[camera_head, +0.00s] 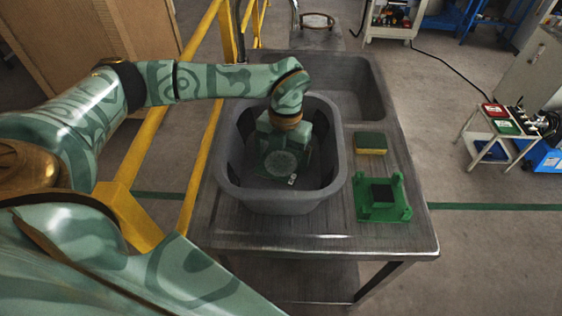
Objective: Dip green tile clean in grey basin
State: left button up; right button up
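The grey basin (280,202) stands on the left part of the metal sink bench. My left arm comes in from the left and bends down over the basin's far rim. My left gripper (284,160) is inside the basin, low down. Its fingers are hidden by its own body, so I cannot tell whether it is open or shut. Something greenish shows in the basin around the gripper, but I cannot make out the green tile there for certain. My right gripper is not in view.
A green stand (383,211) with a dark square face sits right of the basin. A yellow and dark green sponge (370,143) lies behind it. An empty sink bowl (352,101) is at the back. Yellow rails (204,147) run along the bench's left side.

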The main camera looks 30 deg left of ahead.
pick_arm(q)
notch_tip(320, 180, up, 6)
jog(key=p, duration=0.5)
jog(key=shift+f, duration=0.1)
notch_tip(320, 180, up, 4)
jog(key=p, duration=0.4)
dwell(1.9)
notch_tip(320, 180, up, 4)
jog(key=p, duration=0.4)
send_over(282, 163)
jog(key=shift+s, duration=0.1)
